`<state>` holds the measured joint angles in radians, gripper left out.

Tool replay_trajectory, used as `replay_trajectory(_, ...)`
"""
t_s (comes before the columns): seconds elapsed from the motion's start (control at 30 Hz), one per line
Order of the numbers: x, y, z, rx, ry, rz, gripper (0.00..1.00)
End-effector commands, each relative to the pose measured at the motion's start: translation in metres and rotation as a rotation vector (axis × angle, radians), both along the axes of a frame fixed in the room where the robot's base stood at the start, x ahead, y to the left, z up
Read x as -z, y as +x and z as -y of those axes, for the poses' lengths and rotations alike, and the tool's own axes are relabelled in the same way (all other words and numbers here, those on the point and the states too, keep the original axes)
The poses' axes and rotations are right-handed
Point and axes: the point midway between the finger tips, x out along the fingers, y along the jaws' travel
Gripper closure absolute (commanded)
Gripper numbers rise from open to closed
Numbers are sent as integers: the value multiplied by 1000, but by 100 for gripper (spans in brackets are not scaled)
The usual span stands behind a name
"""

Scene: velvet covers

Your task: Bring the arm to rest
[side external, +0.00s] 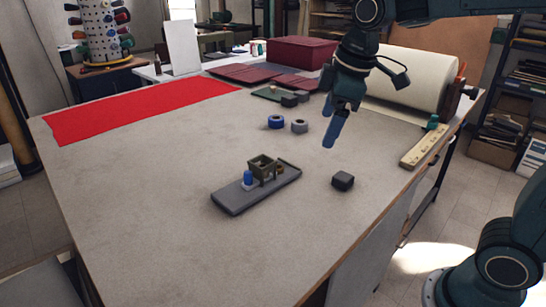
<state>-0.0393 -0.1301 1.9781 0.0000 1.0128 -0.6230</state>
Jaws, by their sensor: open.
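My gripper (332,124) hangs from the arm above the right part of the table (150,190), pointing down. It holds nothing that I can see. A small dark block (343,181) lies on the table below it, apart from the fingers. A grey tray (228,203) lies left of the block. On the tray stand a small olive-green open box (262,167), a blue cylinder (248,178) and a small yellowish item partly hidden by the box.
A blue roll (276,121) and a grey roll (299,126) lie behind the tray. Red cloth (140,110) covers the far left. A large cream roll (405,78), a dark red box (303,53) and a pale strip (422,147) line the back and right. The front left table is clear.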

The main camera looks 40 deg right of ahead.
Motion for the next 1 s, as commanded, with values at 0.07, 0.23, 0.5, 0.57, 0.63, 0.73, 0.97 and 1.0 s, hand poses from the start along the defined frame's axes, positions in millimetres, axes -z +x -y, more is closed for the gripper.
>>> replay_trajectory(0.07,-3,-18,2,58,17,24,16)
replay_trajectory(0.23,-4,-55,6,185,58,64,16)
replay_trajectory(0.5,6,-109,10,383,133,128,16)
replay_trajectory(0.57,9,-121,11,426,151,142,16)
replay_trajectory(0.63,14,-133,12,474,172,158,16)
replay_trajectory(0.73,21,-148,13,534,200,176,16)
replay_trajectory(0.97,32,-165,14,610,236,199,16)
replay_trajectory(1.0,33,-166,14,615,238,200,16)
